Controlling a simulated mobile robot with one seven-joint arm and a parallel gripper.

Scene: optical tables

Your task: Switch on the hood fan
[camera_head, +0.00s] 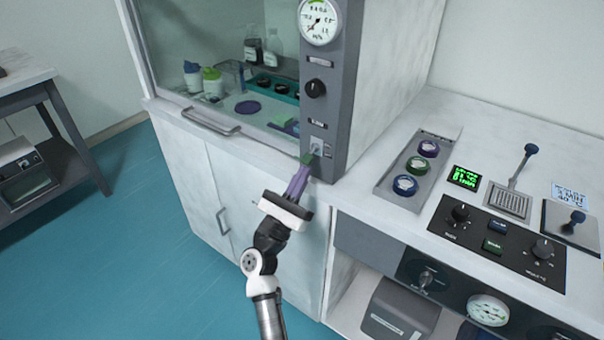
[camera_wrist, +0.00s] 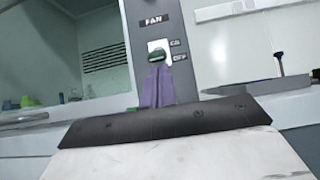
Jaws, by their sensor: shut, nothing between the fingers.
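The fume hood's grey control column (camera_head: 337,100) stands in front of me in the head view. Low on it is a fan switch with a light plate (camera_head: 317,147). In the wrist view the switch plate (camera_wrist: 160,48) sits under a FAN label (camera_wrist: 153,20), with ON above OFF at its right.
A black knob (camera_head: 315,88) and a round gauge (camera_head: 320,22) are higher on the column. The hood sash handle (camera_head: 211,122) is to the left. Bottles and trays stand behind the glass. A bench with coloured rings (camera_head: 428,149) and a knob panel (camera_head: 497,240) is at right.

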